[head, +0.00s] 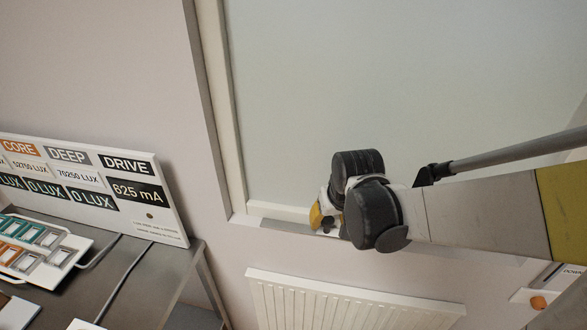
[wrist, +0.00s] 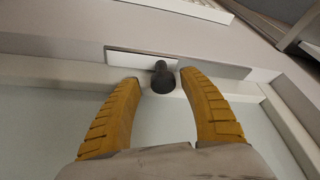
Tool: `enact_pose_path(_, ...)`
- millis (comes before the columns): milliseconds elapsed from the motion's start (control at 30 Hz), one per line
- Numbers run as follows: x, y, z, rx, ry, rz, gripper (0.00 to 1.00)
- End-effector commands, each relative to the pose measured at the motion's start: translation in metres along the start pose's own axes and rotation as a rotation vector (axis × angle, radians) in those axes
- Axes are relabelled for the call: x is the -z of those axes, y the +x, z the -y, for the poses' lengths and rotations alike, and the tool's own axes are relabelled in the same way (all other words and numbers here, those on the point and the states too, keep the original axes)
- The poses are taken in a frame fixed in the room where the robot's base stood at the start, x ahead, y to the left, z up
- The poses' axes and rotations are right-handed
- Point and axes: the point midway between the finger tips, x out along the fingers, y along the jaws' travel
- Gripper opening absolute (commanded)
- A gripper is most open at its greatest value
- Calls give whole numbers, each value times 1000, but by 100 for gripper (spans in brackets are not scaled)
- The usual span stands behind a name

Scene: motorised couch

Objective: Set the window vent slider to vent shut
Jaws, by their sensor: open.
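The window vent slider shows in the wrist view as a black round knob (wrist: 162,80) on a long narrow vent plate (wrist: 225,69) set in the window frame. The plate looks white left of the knob and grey right of it. My gripper (wrist: 159,77) is open, its two yellow fingertips on either side of the knob. A gap shows on the left of the knob; the right fingertip is closer, and I cannot tell if it touches. In the head view my gripper (head: 322,220) is at the window's lower edge, mostly hidden by my arm, which also hides the knob.
A white radiator (head: 340,301) is under the window (head: 280,90). At left a desk (head: 150,275) carries a readout board (head: 125,192) and a switch panel (head: 35,247). An orange knob (head: 538,302) is at lower right. The wall left of the window is bare.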

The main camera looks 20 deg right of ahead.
Motion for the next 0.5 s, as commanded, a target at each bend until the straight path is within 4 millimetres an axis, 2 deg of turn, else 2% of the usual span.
enact_pose_path(167,0,-13,0,0,0,0,50)
enact_pose_path(500,0,-78,0,0,0,0,50)
